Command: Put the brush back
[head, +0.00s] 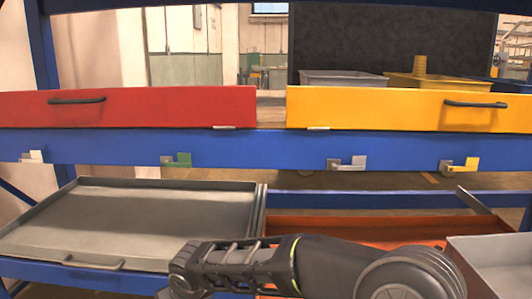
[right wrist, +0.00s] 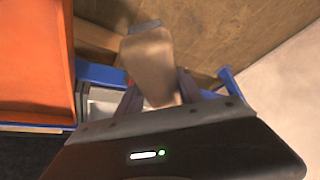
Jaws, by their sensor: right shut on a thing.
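My right gripper (right wrist: 160,95) shows in the right wrist view, with its two dark fingers on either side of a tan-brown, block-like thing. It is shut on this thing, which looks like the brush (right wrist: 150,62), with a small grey part at its far end. Its bristles cannot be made out. In the head view my right arm crosses the bottom from the right, and its gripper is out of the picture. My left gripper is not in view.
A red drawer (head: 150,107) and a yellow drawer (head: 400,108) front the blue rack (head: 270,147). Below are an empty grey tray (head: 130,222), an orange-red tray (head: 340,230) and a light grey bin (head: 495,245). A grey bin (head: 340,78) and yellow bin (head: 440,84) stand behind.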

